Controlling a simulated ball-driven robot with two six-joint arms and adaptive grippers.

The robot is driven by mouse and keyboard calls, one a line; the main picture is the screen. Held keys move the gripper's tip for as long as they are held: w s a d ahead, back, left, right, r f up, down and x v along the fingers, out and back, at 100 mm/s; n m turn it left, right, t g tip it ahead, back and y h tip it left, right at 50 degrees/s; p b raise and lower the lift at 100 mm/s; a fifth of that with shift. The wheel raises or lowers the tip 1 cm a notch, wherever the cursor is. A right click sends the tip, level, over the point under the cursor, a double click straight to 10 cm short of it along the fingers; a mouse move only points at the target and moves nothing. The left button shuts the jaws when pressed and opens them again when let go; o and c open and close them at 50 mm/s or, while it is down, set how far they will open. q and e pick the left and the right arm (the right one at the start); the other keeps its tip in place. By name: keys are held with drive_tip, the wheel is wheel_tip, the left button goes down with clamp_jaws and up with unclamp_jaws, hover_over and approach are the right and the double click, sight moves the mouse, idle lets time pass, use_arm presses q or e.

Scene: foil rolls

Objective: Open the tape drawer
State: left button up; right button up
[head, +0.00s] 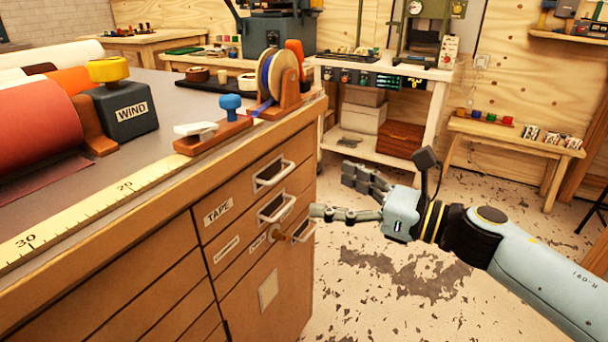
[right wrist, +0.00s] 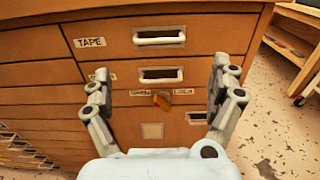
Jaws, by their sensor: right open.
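The tape drawer (head: 238,200) is the top drawer of the wooden cabinet, with a white TAPE label and a pale pull handle (head: 272,176). Its front looks flush with the cabinet. In the right wrist view the same handle (right wrist: 159,38) lies beyond my fingers, at the upper middle, with the TAPE label (right wrist: 91,42) to its left. My right gripper (head: 338,192) is open and empty in front of the cabinet, its fingers apart. In its wrist view the gripper (right wrist: 160,82) spreads around the lower handles, touching none that I can see. My left gripper is out of view.
Below the tape drawer is another handle (right wrist: 161,76), then an orange knob (right wrist: 162,101) by a partly hidden label. The floor right of the cabinet is free.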

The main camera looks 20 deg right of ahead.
sight(285, 173)
drive_tip(key=p+x, duration=0.1)
drive_tip(key=x, duration=0.8)
drive_tip(key=shift+r, duration=0.15)
drive_tip(key=shift+w+a, duration=0.45)
drive_tip(key=shift+w, duration=0.1)
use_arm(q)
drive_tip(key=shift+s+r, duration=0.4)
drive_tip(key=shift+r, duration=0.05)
use_arm(e)
drive_tip(key=c, duration=1.6)
drive_tip(key=shift+o, duration=0.2)
